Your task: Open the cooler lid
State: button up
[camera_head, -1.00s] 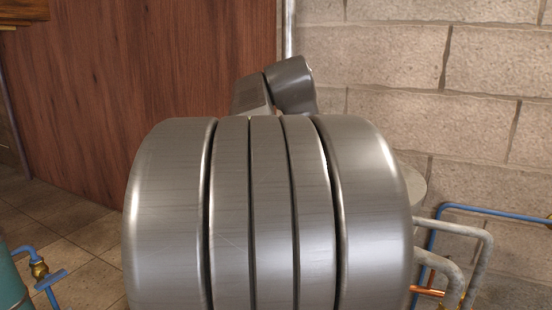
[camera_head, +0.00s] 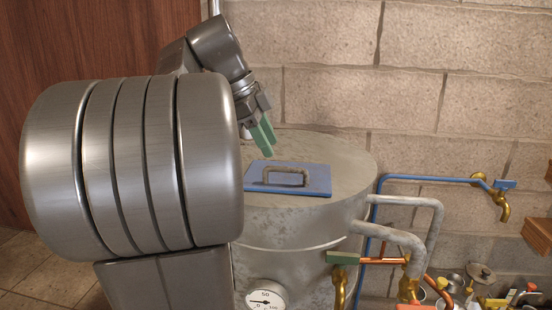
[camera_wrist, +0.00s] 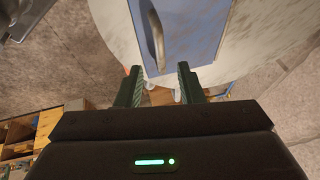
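The cooler is a grey metal drum (camera_head: 285,225) with a flat top, partly hidden behind my arm. Its lid is a blue rectangular plate (camera_head: 318,172) lying flat and shut on the drum top, with a grey bar handle (camera_head: 286,170) on it. In the wrist view the blue lid (camera_wrist: 195,30) and its handle (camera_wrist: 156,40) are just beyond the fingertips. My gripper (camera_head: 264,138) has green fingers and is above the lid's back left part, apart from the handle. In the wrist view my gripper (camera_wrist: 160,78) is open, with nothing between its fingers.
Grey pipes (camera_head: 405,240) and a blue pipe with a brass tap (camera_head: 503,200) stand right of the drum. A pressure gauge (camera_head: 265,296) is on its front. Several small metal items (camera_head: 480,275) lie at lower right. A block wall (camera_head: 330,60) is behind.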

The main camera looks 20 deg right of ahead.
aim_at(277, 168)
jog(key=shift+x, duration=2.75)
grip_shut()
